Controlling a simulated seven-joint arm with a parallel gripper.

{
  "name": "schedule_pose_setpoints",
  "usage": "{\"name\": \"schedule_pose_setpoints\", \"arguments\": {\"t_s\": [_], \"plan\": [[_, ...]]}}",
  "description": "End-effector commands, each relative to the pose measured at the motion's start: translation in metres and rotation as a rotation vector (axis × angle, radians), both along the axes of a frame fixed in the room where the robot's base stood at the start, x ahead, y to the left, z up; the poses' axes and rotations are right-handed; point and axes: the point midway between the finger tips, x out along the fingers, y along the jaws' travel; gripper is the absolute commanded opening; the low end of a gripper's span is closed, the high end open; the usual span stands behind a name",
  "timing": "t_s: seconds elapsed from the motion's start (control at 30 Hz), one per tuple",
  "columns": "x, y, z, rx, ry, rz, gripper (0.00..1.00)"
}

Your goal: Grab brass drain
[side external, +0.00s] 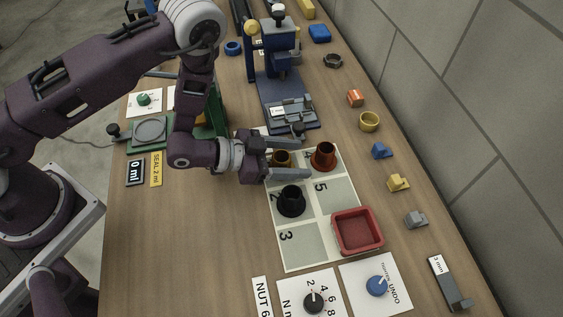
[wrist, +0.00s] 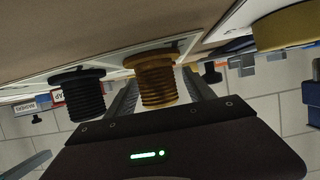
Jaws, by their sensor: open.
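The brass drain (side external: 282,158) stands upright on the numbered mat (side external: 303,246), partly hidden by my gripper. In the wrist view the brass drain (wrist: 155,82) shows its threaded body between my two fingers. My gripper (side external: 305,159) is open and lies low and level, with one finger on each side of the brass drain. Whether the fingers touch it cannot be told. A black drain (side external: 291,202) stands on cell 2 just nearer the camera; it also shows beside the left finger in the wrist view (wrist: 77,95). A copper-red drain (side external: 323,157) stands just right of the fingertips.
A red tray (side external: 358,246) sits at the mat's right corner. A blue press stand (side external: 278,85) rises behind the mat. Small coloured blocks and rings line the wall side. Dial cards (side external: 313,290) lie in front.

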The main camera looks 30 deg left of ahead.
Motion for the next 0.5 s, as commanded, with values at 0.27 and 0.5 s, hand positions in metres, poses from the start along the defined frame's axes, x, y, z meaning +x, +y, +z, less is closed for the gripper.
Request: {"name": "schedule_pose_setpoints", "arguments": {"t_s": [0.27, 0.5], "plan": [[-0.0001, 0.0002, 0.0, 0.001, 0.0, 0.001, 0.4], [-0.0002, 0.0003, 0.0, 0.001, 0.0, 0.001, 0.0]]}}
